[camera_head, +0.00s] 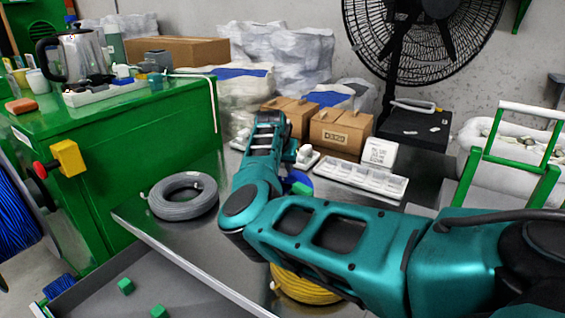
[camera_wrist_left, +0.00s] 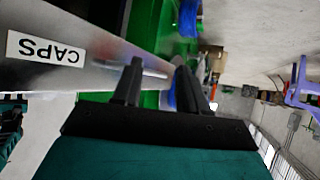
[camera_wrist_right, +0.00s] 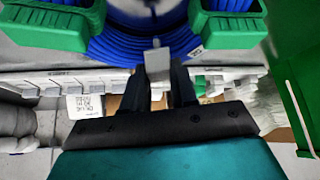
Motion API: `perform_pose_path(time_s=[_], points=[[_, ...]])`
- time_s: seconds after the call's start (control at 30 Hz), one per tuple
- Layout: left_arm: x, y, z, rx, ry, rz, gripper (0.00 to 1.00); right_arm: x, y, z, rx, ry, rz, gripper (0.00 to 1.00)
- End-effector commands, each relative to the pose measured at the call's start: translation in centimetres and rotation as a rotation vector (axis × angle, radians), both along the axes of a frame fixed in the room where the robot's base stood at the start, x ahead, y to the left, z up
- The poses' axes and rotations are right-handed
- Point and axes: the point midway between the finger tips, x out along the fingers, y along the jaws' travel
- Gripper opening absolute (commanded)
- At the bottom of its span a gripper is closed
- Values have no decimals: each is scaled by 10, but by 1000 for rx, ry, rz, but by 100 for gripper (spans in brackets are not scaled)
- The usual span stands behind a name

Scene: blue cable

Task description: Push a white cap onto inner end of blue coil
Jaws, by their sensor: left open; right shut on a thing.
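The blue coil (camera_wrist_right: 115,48) lies across the top of the right wrist view, with green blocks (camera_wrist_right: 50,24) over it on both sides. In the head view only a small blue part (camera_head: 299,184) shows behind my right arm. My right gripper (camera_wrist_right: 158,68) is shut on a small pale cap (camera_wrist_right: 157,57), held in front of the coil's near side in that view. The coil's inner end cannot be made out. My left gripper (camera_wrist_left: 158,76) is open and empty beside a metal panel with a CAPS label (camera_wrist_left: 45,48); it is out of the head view.
A grey coil (camera_head: 183,196) lies left of my right arm, and a yellow coil (camera_head: 304,287) is partly under it. A white compartment tray (camera_head: 360,178) and cardboard boxes (camera_head: 340,132) stand behind. A green bench (camera_head: 110,145) is at left.

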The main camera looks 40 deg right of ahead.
Motion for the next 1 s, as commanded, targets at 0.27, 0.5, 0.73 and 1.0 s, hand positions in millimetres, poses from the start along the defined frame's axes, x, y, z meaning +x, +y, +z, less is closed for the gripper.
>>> perform_pose_path(time_s=[0.27,0.5,0.73,1.0], points=[[0,1,1,4,0,-3,43,0,0,-1,0,0,0,0],[0,2,4,9,-1,-6,43,0,0,0,-1,1,0,0],[-1,3,9,10,0,-7,43,0,0,-2,0,1,-1,0],[-1,2,8,10,0,-6,43,0,0,-3,1,1,0,0]])
